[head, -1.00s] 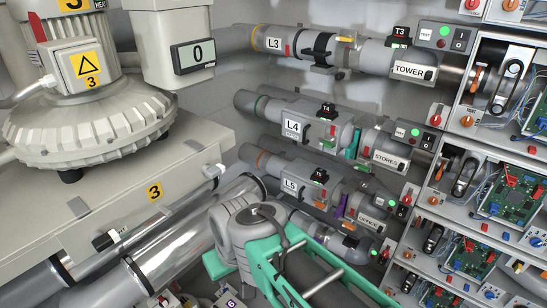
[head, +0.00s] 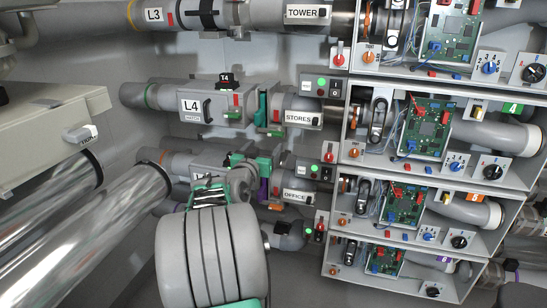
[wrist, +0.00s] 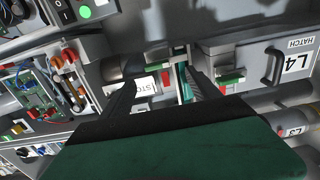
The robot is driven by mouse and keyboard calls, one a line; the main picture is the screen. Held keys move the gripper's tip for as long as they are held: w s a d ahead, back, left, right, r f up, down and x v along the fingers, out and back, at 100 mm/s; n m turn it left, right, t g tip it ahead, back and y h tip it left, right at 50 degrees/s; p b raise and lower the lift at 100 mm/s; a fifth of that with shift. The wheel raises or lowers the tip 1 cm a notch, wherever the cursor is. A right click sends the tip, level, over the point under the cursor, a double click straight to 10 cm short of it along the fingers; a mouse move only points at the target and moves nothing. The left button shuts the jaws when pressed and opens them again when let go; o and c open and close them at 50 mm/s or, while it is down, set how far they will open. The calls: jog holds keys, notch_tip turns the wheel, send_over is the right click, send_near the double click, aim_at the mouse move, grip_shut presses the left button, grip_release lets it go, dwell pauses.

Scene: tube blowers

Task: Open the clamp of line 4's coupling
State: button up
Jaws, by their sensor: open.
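Line 4's coupling (head: 262,108) shows in the head view as a teal band between the grey L4 hatch box (head: 205,104) and the STORES pipe (head: 302,118). In the wrist view the coupling (wrist: 183,83) is a narrow teal and pale strip ahead of my gripper, nearer the right finger. My gripper (wrist: 163,82) is open, its dark fingers pointing toward the coupling and the STORES label (wrist: 146,85). I see no contact, but the gap is hard to judge. In the head view my arm hides much of the gripper, below line 4. The clamp's latch is too small to tell.
Line 3 with its TOWER pipe (head: 303,12) runs above, and the line 5 OFFICE pipe (head: 296,196) runs close below. Open circuit-board bays (head: 425,128) stand at right. A switch box with a green light (head: 321,86) sits above the STORES pipe.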

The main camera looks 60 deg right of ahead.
aim_at(274, 134)
jog(key=d, duration=0.8)
jog(key=shift+w+d+r, duration=0.1)
jog(key=shift+w+r, duration=0.15)
jog(key=shift+w, duration=0.05)
jog(key=shift+c, duration=0.5)
grip_shut()
